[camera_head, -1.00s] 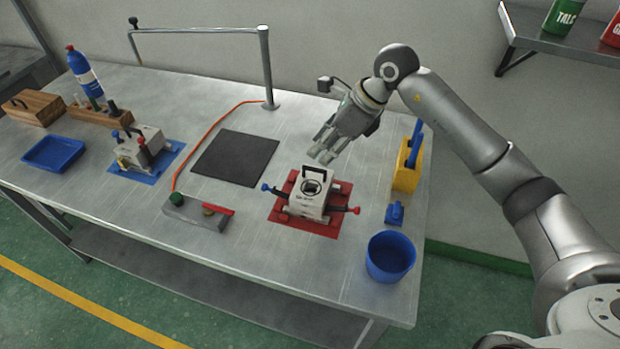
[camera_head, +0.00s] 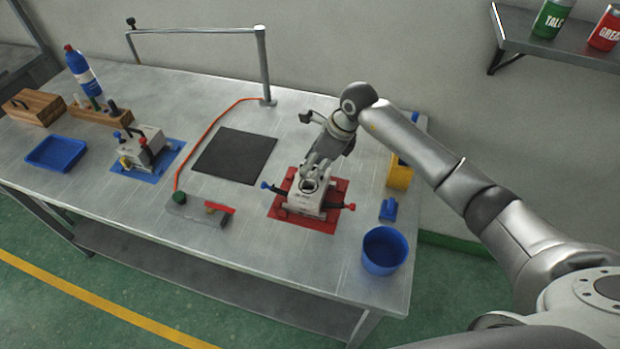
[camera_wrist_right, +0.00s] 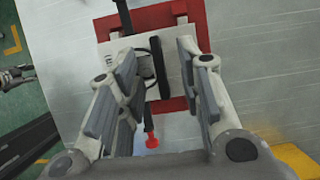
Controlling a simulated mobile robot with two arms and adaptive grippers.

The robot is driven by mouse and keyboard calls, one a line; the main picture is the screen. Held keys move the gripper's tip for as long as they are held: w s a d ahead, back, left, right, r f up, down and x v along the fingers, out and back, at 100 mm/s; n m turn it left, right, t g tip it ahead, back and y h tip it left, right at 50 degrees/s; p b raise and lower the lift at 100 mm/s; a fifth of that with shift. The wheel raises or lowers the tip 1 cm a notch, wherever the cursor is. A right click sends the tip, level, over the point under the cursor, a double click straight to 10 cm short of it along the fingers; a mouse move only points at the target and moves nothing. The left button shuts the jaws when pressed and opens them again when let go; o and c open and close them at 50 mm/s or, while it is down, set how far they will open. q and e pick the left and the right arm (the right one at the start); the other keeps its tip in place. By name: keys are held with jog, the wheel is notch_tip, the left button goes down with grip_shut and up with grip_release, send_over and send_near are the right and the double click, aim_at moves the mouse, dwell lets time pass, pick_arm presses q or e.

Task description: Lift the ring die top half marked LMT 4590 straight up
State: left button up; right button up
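A pale, boxy ring die (camera_head: 305,201) with a round dark emblem sits on a red mat (camera_head: 318,225) on the bench. Its lettering is too small to read. A red-tipped and a blue-tipped lever stick out at its sides. My right gripper (camera_head: 313,174) is right over its top and partly hides it. In the right wrist view the gripper (camera_wrist_right: 158,65) is open, with its fingers on either side of the die's black handle (camera_wrist_right: 160,68). A clear gap shows on at least the left side of the handle.
A second die (camera_head: 142,148) stands on a blue mat. A blue cup (camera_head: 385,251), a small blue object (camera_head: 388,209) and a yellow holder (camera_head: 400,175) are right of the red mat. A black pad (camera_head: 235,156) and a hose-fed tool (camera_head: 200,208) lie left. The bench front is clear.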

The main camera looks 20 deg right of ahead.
jog(key=shift+w+a+f, duration=0.1)
jog(key=shift+a+f, duration=0.05)
jog(key=shift+f, duration=0.4)
grip_shut()
jog(key=shift+w+r, duration=0.1)
jog(key=shift+r, duration=0.05)
